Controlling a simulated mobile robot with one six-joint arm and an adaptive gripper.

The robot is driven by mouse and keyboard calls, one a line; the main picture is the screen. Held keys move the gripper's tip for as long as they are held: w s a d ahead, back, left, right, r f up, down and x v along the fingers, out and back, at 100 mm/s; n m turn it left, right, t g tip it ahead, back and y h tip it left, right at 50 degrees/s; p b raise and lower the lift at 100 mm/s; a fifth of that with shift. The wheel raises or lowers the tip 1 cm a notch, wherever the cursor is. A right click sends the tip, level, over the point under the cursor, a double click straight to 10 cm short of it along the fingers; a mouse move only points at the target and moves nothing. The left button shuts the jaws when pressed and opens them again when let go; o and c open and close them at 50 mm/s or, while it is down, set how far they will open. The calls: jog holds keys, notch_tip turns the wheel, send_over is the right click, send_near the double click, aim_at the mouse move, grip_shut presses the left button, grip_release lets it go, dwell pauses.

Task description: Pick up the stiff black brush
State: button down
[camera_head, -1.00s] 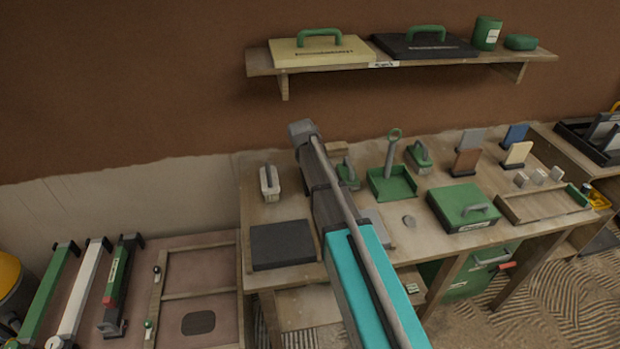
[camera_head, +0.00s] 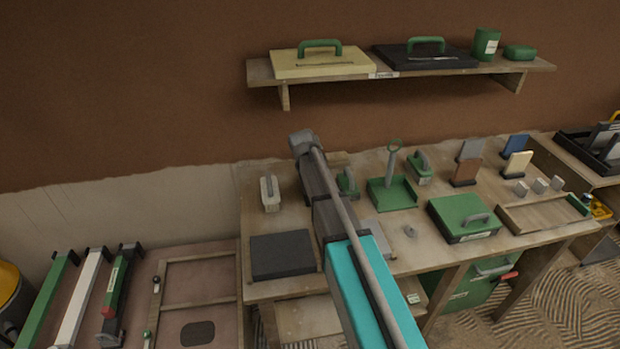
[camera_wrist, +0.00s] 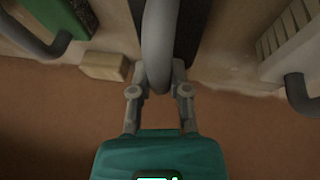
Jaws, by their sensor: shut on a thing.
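In the wrist view my gripper (camera_wrist: 159,92) is shut on the thick grey handle of the stiff black brush (camera_wrist: 158,40). One finger lies on each side of the handle. The brush's dark body shows behind the handle, partly covered by it. I cannot tell whether the brush touches the bench top. In the head view my own arm hides the gripper and the black brush.
A pale brush (camera_wrist: 285,45) and a green brush (camera_wrist: 50,15) flank the held one, with a wooden block (camera_wrist: 103,66) close by. The wall is near. On the bench stand a black slab (camera_head: 282,257), green scoop tray (camera_head: 393,193) and green case (camera_head: 463,217).

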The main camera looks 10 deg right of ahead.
jog(key=shift+r, duration=0.1)
jog(key=shift+r+p, duration=0.95)
jog(key=shift+p, duration=0.05)
jog(key=s+r+p, duration=0.1)
jog(key=r+p, duration=0.1)
jog(key=s+r+p, duration=0.2)
jog(key=r+p, duration=0.1)
jog(key=s+r+p, duration=0.2)
jog(key=shift+s+r+p, duration=0.2)
jog(key=shift+r+p, duration=0.15)
jog(key=s+r+p, duration=0.3)
jog(key=s, duration=0.5)
jog(key=shift+s, duration=0.35)
jog(key=shift+d+r, duration=0.1)
jog(key=c, duration=1.2)
grip_release()
jog(key=shift+c, duration=0.2)
grip_shut()
